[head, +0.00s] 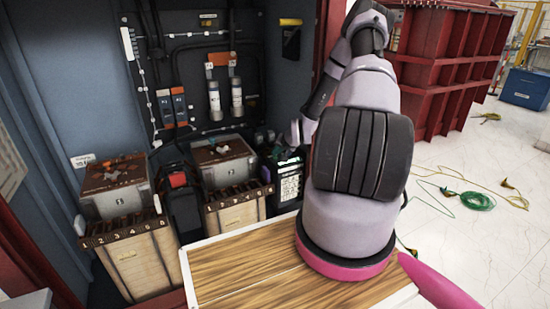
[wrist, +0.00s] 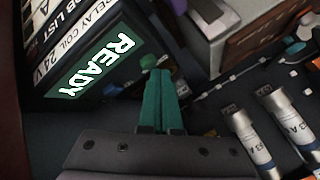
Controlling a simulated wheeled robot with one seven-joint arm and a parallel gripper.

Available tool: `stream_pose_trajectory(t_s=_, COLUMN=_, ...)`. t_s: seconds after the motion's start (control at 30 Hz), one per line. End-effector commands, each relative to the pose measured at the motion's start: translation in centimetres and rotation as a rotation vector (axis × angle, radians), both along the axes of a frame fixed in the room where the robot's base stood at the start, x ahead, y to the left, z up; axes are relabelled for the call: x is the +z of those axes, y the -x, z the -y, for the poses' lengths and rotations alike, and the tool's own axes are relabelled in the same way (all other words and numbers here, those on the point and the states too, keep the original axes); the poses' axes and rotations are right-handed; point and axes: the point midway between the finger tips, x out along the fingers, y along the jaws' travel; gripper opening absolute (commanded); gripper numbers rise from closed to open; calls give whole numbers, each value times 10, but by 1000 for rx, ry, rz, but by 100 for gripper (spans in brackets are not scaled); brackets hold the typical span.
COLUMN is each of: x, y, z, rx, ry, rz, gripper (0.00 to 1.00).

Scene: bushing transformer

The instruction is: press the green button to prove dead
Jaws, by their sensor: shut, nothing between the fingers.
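A black boxy device (head: 287,180) stands at the back of the cabinet floor, left of my arm in the head view. In the wrist view its lit green display (wrist: 96,62) reads READY, beside white labels. A small round green button (wrist: 148,61) shows right of the display. My gripper (wrist: 161,72) has its teal fingers together, shut and empty. Their tips are right at the button's lower edge in the picture; I cannot tell whether they touch it. In the head view my arm hides most of the gripper.
Two grey boxes with brown tops (head: 115,187) (head: 222,160) stand on wooden crates left of the device. Cylindrical fuses (wrist: 250,138) are at the right of the wrist view. A wooden-topped table (head: 235,268) is in front. Cables (head: 476,200) lie on the floor at right.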

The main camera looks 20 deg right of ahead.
Motion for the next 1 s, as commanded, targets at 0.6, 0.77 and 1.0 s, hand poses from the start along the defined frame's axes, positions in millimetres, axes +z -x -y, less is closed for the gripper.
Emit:
stream_pose_trajectory(t_s=0.6, x=-8, y=0, z=0, rx=1, ry=0, rz=-1, gripper=0)
stream_pose_trajectory(t_s=0.77, x=-8, y=0, z=0, rx=1, ry=0, rz=-1, gripper=0)
stream_pose_trajectory(t_s=1.0, x=-5, y=0, z=0, rx=0, ry=0, rz=0, gripper=0)
